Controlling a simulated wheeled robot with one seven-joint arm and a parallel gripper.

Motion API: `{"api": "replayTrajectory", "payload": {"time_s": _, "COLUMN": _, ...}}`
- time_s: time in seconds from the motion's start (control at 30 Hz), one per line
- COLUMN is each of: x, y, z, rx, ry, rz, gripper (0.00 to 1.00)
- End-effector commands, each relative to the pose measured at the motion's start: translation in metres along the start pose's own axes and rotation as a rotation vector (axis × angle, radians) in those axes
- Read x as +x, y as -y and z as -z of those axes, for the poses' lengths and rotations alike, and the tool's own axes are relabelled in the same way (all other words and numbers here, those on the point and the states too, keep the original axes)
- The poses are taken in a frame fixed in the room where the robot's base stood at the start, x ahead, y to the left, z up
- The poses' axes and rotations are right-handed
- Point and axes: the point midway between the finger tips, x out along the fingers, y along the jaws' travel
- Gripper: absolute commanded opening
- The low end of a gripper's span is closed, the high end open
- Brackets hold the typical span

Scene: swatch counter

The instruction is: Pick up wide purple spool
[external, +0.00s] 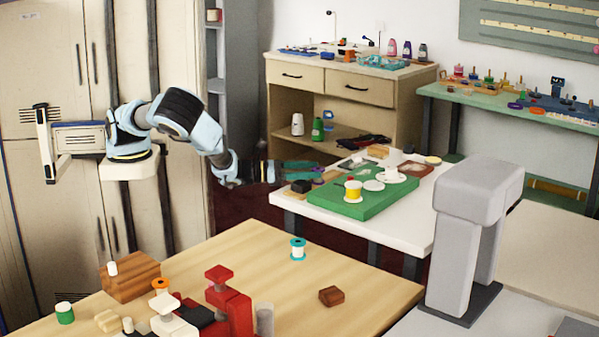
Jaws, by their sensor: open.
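A small purple object (318,172), perhaps the wide purple spool, shows at the left edge of the white table (345,226). It is too small and too blurred to tell its shape or width. My gripper (312,172) reaches in from the left, level with it, with open fingers. The fingertips are close to the purple object and partly overlap it in the picture. I cannot tell whether they touch it or lie around it.
A green board (345,207) on the white table holds a yellow and red spool (353,190) and white dishes (394,175). A dark block (301,186) lies beside my gripper. A wooden table (240,262) with a teal spool (298,249) stands in front.

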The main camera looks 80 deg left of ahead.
Motion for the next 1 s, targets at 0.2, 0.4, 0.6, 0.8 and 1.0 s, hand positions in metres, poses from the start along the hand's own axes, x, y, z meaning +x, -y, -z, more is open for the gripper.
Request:
{"api": "replayTrajectory", "payload": {"time_s": 0.2, "x": 0.025, "y": 0.0, "z": -0.001, "rx": -0.001, "ry": 0.001, "rz": 0.0, "gripper": 0.84}}
{"api": "replayTrajectory", "payload": {"time_s": 0.4, "x": 0.026, "y": 0.0, "z": 0.0, "rx": 0.0, "ry": 0.0, "rz": 0.0, "gripper": 0.84}}
{"api": "replayTrajectory", "payload": {"time_s": 0.6, "x": 0.026, "y": 0.0, "z": 0.0, "rx": 0.0, "ry": 0.0, "rz": 0.0, "gripper": 0.68}}
{"api": "replayTrajectory", "payload": {"time_s": 0.8, "x": 0.026, "y": 0.0, "z": 0.0, "rx": 0.0, "ry": 0.0, "rz": 0.0, "gripper": 0.45}}
{"api": "replayTrajectory", "payload": {"time_s": 1.0, "x": 0.026, "y": 0.0, "z": 0.0, "rx": 0.0, "ry": 0.0, "rz": 0.0, "gripper": 0.23}}
